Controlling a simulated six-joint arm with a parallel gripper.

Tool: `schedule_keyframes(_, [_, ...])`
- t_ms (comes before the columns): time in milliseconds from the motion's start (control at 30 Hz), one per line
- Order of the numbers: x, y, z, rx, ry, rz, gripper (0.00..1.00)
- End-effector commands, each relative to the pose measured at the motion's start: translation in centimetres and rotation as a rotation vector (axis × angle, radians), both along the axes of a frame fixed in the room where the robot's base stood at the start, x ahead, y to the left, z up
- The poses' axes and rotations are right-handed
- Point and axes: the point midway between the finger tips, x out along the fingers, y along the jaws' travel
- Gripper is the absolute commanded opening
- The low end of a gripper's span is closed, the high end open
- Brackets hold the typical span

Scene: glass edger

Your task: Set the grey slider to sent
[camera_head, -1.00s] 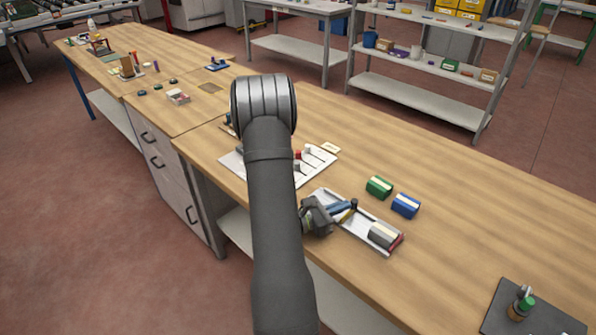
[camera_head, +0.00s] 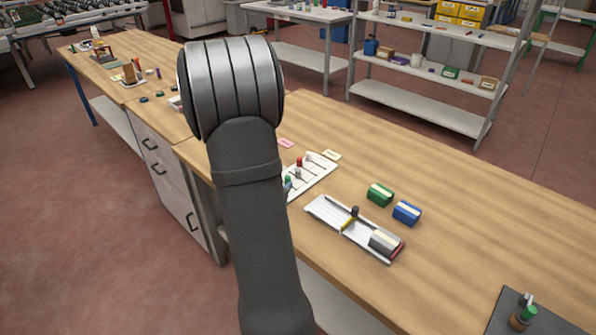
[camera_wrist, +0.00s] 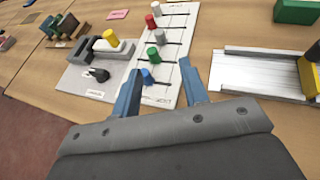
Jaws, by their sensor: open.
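A white slider board (camera_wrist: 172,85) with dark slots lies ahead of my gripper in the wrist view. A grey knob (camera_wrist: 160,36) stands on it between a red knob (camera_wrist: 150,22) and a green knob (camera_wrist: 153,54). In the head view the board (camera_head: 318,178) and the grey knob (camera_head: 298,173) show partly beside my arm. My gripper (camera_wrist: 160,68) is open and empty, its fingers spread around the near part of the board in the picture. The slot labels are too small to read.
A white tray (camera_head: 325,212) with a grey-and-red block (camera_head: 385,242) lies right of the board. Green (camera_head: 379,194) and blue (camera_head: 406,212) blocks stand behind it. A grey fixture (camera_wrist: 100,50) with a yellow knob is left of the sliders in the wrist view.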

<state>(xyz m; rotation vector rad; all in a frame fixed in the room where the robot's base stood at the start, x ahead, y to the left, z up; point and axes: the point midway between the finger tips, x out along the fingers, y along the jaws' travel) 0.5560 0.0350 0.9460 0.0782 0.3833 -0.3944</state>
Motion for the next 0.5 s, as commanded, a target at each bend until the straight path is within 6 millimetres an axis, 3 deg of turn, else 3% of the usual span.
schedule_keyframes(167, [1.2,-0.3,-0.6,0.001,0.006,0.008,0.40])
schedule_keyframes(500, [7.0,-2.8,-3.2,0.001,0.005,0.005,0.40])
